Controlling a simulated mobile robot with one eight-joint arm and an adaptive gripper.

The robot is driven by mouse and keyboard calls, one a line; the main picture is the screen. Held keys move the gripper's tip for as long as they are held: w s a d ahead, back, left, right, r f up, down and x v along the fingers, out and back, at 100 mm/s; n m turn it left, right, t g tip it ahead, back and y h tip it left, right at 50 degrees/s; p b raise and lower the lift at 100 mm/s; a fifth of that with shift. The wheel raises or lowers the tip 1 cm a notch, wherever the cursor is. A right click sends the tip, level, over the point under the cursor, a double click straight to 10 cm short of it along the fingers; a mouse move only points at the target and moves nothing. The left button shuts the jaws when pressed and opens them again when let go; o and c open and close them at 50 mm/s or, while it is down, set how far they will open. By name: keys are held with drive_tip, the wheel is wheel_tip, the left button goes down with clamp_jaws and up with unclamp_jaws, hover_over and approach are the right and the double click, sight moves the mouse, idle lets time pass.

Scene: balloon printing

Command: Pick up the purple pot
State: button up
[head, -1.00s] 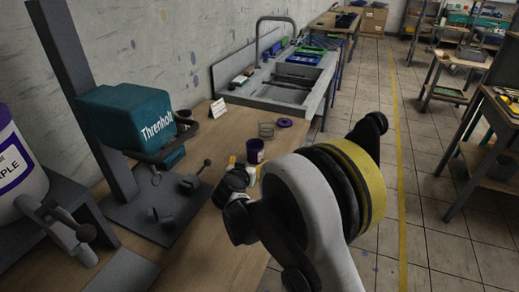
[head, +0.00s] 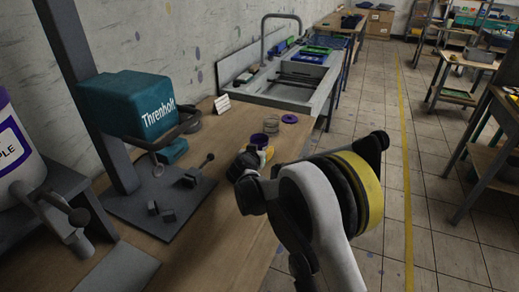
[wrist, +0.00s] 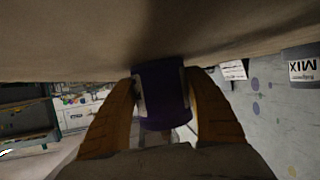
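The purple pot (head: 260,140) stands upright on the wooden bench, partly hidden behind my gripper in the head view. In the wrist view, which is upside down, the purple pot (wrist: 160,95) has a pale label at its edge and sits between my two orange fingers. My gripper (wrist: 162,88) is open around the pot, one finger on each side and very close to its wall; contact is not clear. In the head view my gripper (head: 256,157) is low over the bench beside the pot, its fingers mostly hidden.
A round purple lid (head: 289,118) and a clear round container (head: 271,126) lie just beyond the pot. A stand with a teal box (head: 130,103) and clamps is at left. A grey sink (head: 285,85) is behind. The bench edge is close on the right.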

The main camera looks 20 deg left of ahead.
drive_tip(key=c, duration=0.6)
drive_tip(key=shift+r, duration=0.1)
